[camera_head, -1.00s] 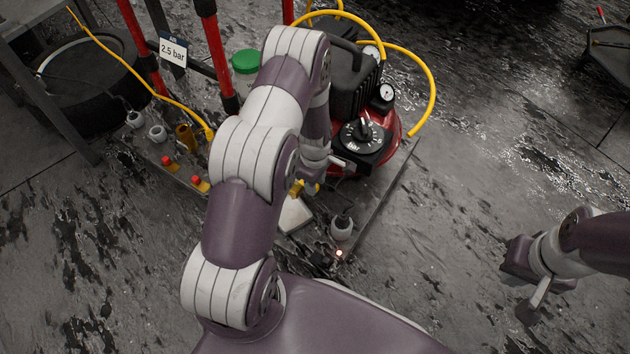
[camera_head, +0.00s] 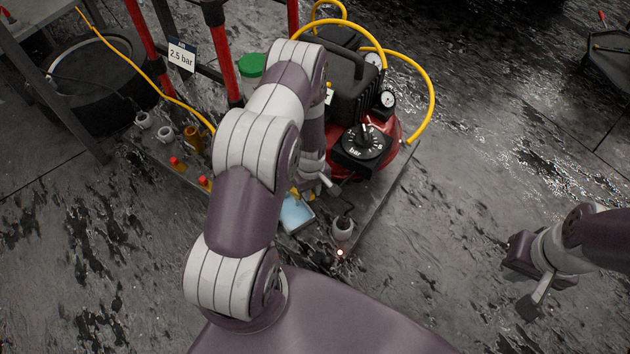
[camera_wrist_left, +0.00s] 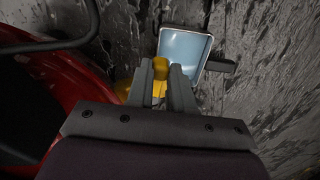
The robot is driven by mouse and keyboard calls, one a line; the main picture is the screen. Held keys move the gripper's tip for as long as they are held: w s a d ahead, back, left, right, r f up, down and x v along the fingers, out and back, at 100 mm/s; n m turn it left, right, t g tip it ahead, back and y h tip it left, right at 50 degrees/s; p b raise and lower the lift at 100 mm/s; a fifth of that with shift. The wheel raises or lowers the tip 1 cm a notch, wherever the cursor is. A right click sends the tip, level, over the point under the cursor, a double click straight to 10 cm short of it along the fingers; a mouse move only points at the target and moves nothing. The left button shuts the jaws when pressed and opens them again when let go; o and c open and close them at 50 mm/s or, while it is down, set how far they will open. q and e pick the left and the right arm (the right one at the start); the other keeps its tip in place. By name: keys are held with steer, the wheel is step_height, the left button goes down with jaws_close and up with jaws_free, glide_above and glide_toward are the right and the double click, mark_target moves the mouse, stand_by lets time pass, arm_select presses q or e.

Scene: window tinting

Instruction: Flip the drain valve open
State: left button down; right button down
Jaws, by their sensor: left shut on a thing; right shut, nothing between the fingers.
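The yellow drain valve lever (camera_wrist_left: 160,67) shows between the fingertips of my left gripper (camera_wrist_left: 160,78) in the left wrist view. The fingers are shut on it. More yellow of the valve (camera_wrist_left: 123,89) shows left of the fingers, beside the red tank (camera_wrist_left: 62,88). In the head view my left arm hides most of this gripper, and only a little yellow (camera_head: 295,192) shows beside it. A tray (camera_head: 296,214) with a pale blue inside lies below the valve, also in the left wrist view (camera_wrist_left: 185,48). My right gripper (camera_head: 530,306) is shut and empty at the right.
The compressor's black regulator dial (camera_head: 363,145), gauge (camera_head: 387,98) and yellow hose (camera_head: 430,85) stand close behind my left arm. Red posts (camera_head: 222,60) rise at the back left. The floor at the right is mostly clear.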

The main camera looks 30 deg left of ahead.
arm_select(q)
steer(key=shift+s+a+m+p, duration=0.45)
steer(key=shift+a+m+p, duration=0.3)
steer(key=shift+m, duration=0.9)
steer(key=shift+s+a+m+p, duration=0.4)
steer(key=shift+a+m+p, duration=0.35)
steer(key=shift+m, duration=0.85)
steer(key=shift+s+a+m+p, duration=0.5)
steer(key=shift+m+p, duration=0.4)
steer(key=shift+m, duration=0.75)
steer(key=c, duration=1)
jaws_free()
steer(key=shift+r, duration=0.1)
step_height(320, 180, up, 12)
steer(key=p, duration=0.6)
steer(key=shift+r, duration=0.25)
